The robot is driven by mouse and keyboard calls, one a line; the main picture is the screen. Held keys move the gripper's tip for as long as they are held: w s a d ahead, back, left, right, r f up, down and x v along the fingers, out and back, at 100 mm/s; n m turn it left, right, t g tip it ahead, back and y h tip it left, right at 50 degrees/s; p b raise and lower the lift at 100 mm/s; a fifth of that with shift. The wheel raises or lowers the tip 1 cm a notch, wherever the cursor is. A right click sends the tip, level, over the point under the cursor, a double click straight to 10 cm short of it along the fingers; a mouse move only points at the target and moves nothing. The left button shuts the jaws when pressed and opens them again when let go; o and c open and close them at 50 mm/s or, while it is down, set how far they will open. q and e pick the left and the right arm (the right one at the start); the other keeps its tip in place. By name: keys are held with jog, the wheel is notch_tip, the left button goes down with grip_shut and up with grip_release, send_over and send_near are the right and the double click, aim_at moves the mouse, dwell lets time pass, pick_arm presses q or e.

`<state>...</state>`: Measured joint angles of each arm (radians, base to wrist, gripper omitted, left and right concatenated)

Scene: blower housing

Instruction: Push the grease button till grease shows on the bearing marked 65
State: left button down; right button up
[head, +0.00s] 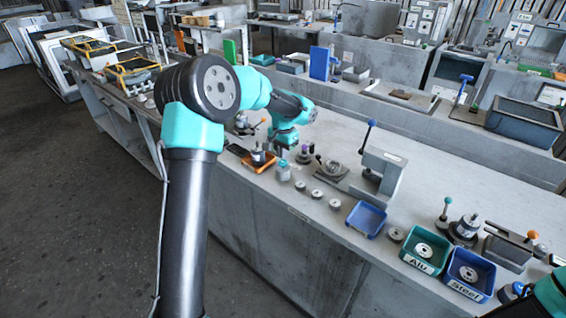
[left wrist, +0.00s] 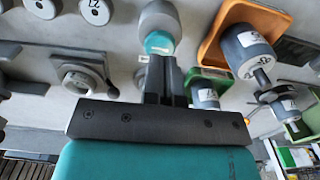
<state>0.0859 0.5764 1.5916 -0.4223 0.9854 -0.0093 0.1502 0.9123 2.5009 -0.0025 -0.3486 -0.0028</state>
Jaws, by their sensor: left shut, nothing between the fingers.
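My left gripper (head: 284,148) is over the bench near the orange tray. In the left wrist view its fingers (left wrist: 164,75) are shut and empty. A jar with a teal top (head: 284,172) stands just in front of it. In the left wrist view the jar (left wrist: 157,22) is just beyond the fingertips; whether they touch it is unclear. Pale round bearings (head: 317,194) lie in a row along the front edge. One bearing (left wrist: 97,10) shows an upside-down mark I cannot read surely. I cannot make out 65 or any grease. My right gripper is out of view.
An orange tray (head: 245,161) with a motor stands left of the jar. A lever press (head: 388,172) and an empty blue tray (head: 358,231) are to the right. Alu (head: 413,265) and Steel (head: 460,285) bins sit farther right.

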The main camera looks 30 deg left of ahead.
aim_at(283, 162)
pick_arm(q)
jog(key=shift+f, duration=0.35)
jog(key=shift+f, duration=1.4)
jog(key=shift+r, duration=1.15)
jog(key=shift+f, duration=0.2)
jog(key=shift+f, duration=1)
jog(key=shift+r, duration=1.2)
jog(key=shift+f, duration=0.15)
